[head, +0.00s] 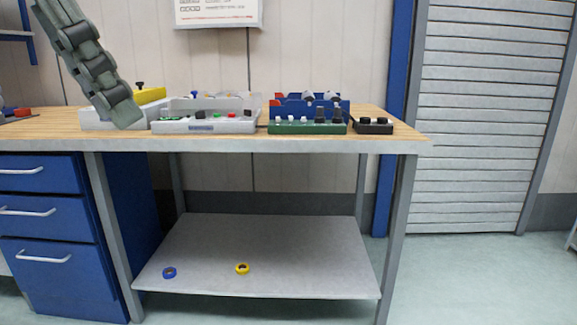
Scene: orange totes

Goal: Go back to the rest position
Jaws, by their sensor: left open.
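My left gripper (118,105) hangs down from the upper left on its grey arm, in front of the left part of the workbench (390,133). It appears just above or in front of the bench top, beside a white unit with a yellow top (150,95). It is open, and I see nothing held in it. I cannot tell whether it touches the unit. My right gripper is not in view.
On the bench stand a white panel box (205,126), a green-and-blue control box (308,128) and a small black box (373,126). Blue (169,272) and yellow (242,268) tape rolls lie on the lower shelf (260,235). Blue drawers (45,215) stand left; floor at right is clear.

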